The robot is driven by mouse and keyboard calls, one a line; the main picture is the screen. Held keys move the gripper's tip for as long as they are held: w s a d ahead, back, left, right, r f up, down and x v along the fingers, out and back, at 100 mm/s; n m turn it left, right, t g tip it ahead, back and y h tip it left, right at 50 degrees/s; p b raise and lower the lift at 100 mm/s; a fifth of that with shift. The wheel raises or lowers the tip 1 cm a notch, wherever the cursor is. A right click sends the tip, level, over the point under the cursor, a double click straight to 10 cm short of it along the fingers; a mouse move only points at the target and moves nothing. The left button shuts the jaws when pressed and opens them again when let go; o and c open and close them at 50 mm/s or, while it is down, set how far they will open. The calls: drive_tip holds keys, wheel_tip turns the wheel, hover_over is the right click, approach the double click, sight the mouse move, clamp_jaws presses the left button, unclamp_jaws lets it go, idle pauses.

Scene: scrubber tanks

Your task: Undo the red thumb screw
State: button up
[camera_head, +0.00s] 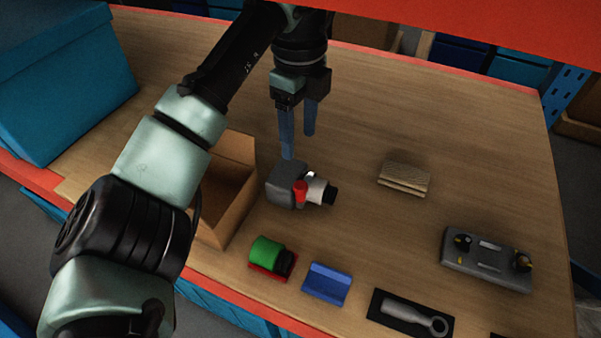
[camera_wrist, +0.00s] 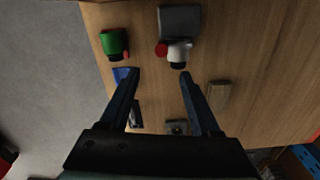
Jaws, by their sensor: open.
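The red thumb screw (camera_head: 300,192) sits on the near side of a grey block (camera_head: 286,184), beside a white collar with a black end (camera_head: 322,191). In the wrist view the red screw (camera_wrist: 161,49) shows at the left of the white part (camera_wrist: 179,53), below the grey block (camera_wrist: 180,20). My gripper (camera_head: 299,146) is open and empty, fingers pointing down, above and just behind the grey block. In the wrist view the two fingertips (camera_wrist: 160,73) are spread wide, with the red screw beyond them.
A cardboard box (camera_head: 226,187) stands left of the block. A green part (camera_head: 267,251), a blue holder (camera_head: 327,284), a ring-ended tool (camera_head: 411,318) and a grey fixture (camera_head: 487,260) lie along the near side. A wooden block (camera_head: 404,178) is at the right. The back of the table is clear.

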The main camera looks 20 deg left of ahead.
sight(300, 185)
wheel_tip(300, 185, down, 12)
drive_tip(key=shift+f, duration=0.1)
idle(0.4)
clamp_jaws()
